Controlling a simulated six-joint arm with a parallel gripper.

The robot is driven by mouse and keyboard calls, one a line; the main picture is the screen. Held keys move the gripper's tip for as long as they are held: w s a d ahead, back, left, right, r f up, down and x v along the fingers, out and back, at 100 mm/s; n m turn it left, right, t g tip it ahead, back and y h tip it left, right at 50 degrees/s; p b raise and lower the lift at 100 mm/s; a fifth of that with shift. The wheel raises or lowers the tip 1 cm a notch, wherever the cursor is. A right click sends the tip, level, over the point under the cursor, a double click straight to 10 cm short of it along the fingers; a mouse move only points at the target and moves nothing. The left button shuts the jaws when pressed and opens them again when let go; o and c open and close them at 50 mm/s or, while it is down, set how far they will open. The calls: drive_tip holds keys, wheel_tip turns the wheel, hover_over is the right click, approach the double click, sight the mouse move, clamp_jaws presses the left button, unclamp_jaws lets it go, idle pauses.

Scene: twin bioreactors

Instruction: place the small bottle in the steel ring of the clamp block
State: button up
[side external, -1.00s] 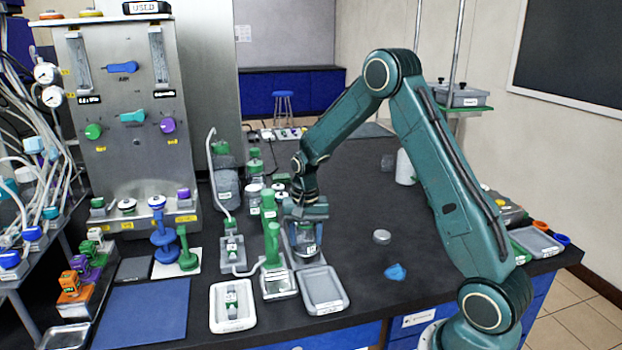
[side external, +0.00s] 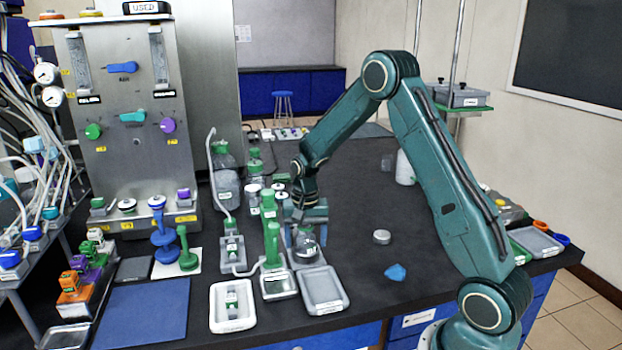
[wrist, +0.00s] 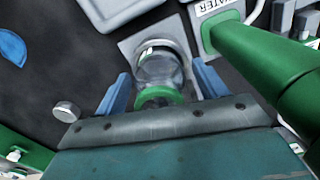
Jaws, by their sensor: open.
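The small bottle (wrist: 160,70) is clear with a green cap (wrist: 158,97). In the wrist view it stands between my gripper's two blue fingers, with a gap on each side. Its lower end is at the steel ring (wrist: 150,45) of the pale clamp block (wrist: 130,47) and looks to be inside it; how deep it sits is hidden. In the side view the bottle (side external: 307,246) is below my gripper (side external: 306,230), at the clamp block (side external: 292,262). My gripper (wrist: 158,85) is open around the bottle's upper part.
A green-handled post (side external: 272,245) stands close left of the bottle. A grey tray (side external: 345,300) is in front and a white tray (side external: 213,320) is front left. A grey puck (side external: 382,237) and a blue piece (side external: 396,272) lie right.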

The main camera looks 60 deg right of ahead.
wheel_tip(320, 180, up, 11)
drive_tip(key=shift+r, duration=0.65)
idle(0.6)
drive_tip(key=shift+s+a+r, duration=0.15)
drive_tip(key=shift+a+r, duration=0.05)
drive_tip(key=shift+r, duration=0.05)
drive_tip(key=s+a+r+n+t, duration=0.2)
drive_tip(key=s+a+r+n, duration=0.2)
drive_tip(key=s+a+r, duration=0.3)
drive_tip(key=s+a+r+n+t, duration=0.2)
drive_tip(key=s+a+r+n, duration=0.3)
drive_tip(key=s, duration=0.4)
drive_tip(key=s+a+f+n+t, duration=0.1)
drive_tip(key=s+a, duration=0.3)
drive_tip(key=s, duration=0.4)
drive_tip(key=shift+s+f+n+t, duration=0.2)
drive_tip(key=shift+f+n+t, duration=0.1)
drive_tip(key=shift+f+n, duration=0.35)
